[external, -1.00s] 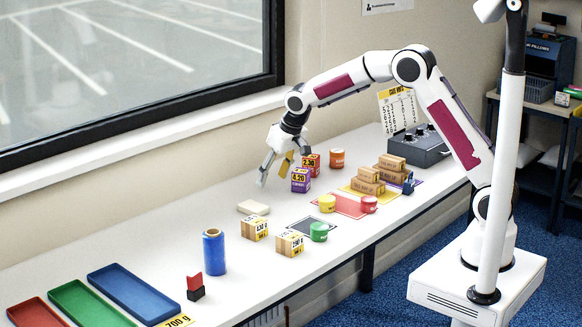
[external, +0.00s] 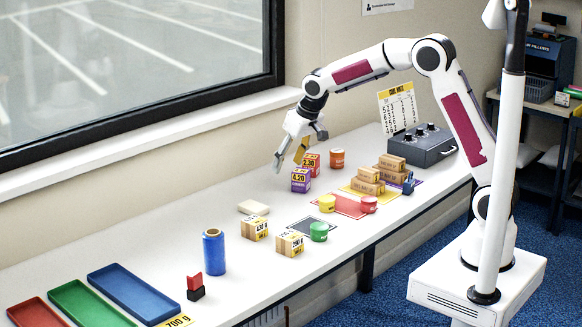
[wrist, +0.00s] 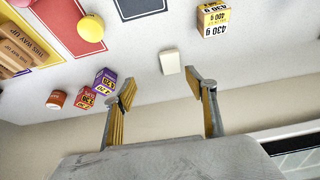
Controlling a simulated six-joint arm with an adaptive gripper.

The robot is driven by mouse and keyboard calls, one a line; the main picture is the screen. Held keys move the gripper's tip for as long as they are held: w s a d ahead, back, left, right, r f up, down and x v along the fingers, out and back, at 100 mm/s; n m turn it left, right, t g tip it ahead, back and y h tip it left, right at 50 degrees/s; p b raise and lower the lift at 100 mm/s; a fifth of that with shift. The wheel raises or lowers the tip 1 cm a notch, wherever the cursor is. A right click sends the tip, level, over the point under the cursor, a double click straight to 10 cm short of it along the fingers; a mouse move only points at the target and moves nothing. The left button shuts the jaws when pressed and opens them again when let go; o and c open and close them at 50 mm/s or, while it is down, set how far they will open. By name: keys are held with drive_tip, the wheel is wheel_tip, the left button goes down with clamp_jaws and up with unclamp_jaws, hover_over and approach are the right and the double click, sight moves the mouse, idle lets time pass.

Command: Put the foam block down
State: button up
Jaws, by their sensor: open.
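The foam block (external: 253,207) is a small cream-white slab lying flat on the white table, left of the purple box. It also shows in the wrist view (wrist: 169,62), above and between my fingertips, with nothing on it. My gripper (external: 291,160) is open and empty, held above the table near the window wall, behind the purple box. In the wrist view its two yellow-padded fingers (wrist: 157,86) stand wide apart, clear of the foam block.
A purple box (external: 300,180) and a red box (external: 311,161) stand close by my gripper. Wooden-look boxes (external: 254,228), a blue cylinder (external: 214,251) and a green jar (external: 318,232) stand nearer the front. Coloured trays (external: 132,292) lie at left.

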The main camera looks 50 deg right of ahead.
drive_tip(key=s+d+r, duration=0.4)
drive_tip(key=s+r, duration=0.1)
drive_tip(key=s, duration=0.4)
drive_tip(key=s+d+r, duration=0.4)
drive_tip(key=s+r, duration=0.1)
drive_tip(key=s, duration=0.4)
drive_tip(key=s+d+f, duration=0.1)
drive_tip(key=s, duration=0.9)
drive_tip(key=s+d+f+t, duration=0.1)
drive_tip(key=s+d, duration=0.1)
drive_tip(key=s, duration=0.8)
drive_tip(key=shift+s+d, duration=0.2)
